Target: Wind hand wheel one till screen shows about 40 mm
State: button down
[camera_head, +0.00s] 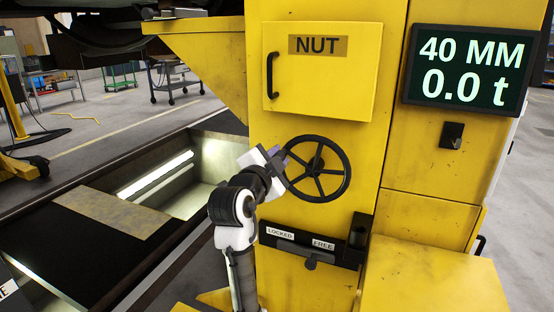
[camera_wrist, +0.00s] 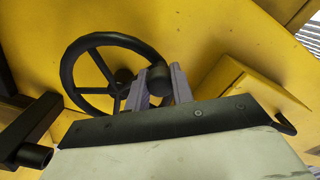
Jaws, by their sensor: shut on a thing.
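The black spoked hand wheel (camera_head: 341,185) is on the front of the yellow column, below the NUT door. It also shows in the wrist view (camera_wrist: 75,55), upper left. The screen (camera_head: 467,70) at the upper right reads 40 MM and 0.0 t. My gripper (camera_head: 280,158) is at the wheel's left rim in the head view. In the wrist view my gripper (camera_wrist: 164,88) has its two fingers shut on the wheel's dark round knob (camera_wrist: 158,77). The wheel's number is not shown.
The yellow NUT door (camera_head: 345,80) with a black handle is above the wheel. A black LOCKED/FREE lever plate (camera_head: 296,243) is below it. A yellow box (camera_head: 435,280) juts out at the lower right. An open pit (camera_head: 200,165) lies to the left.

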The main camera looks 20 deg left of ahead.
jog(key=shift+r, duration=0.1)
jog(key=c, duration=1.2)
grip_release()
jog(key=s+b, duration=0.2)
jog(key=s, duration=1.1)
jog(key=shift+s+a, duration=0.2)
jog(key=shift+s, duration=0.2)
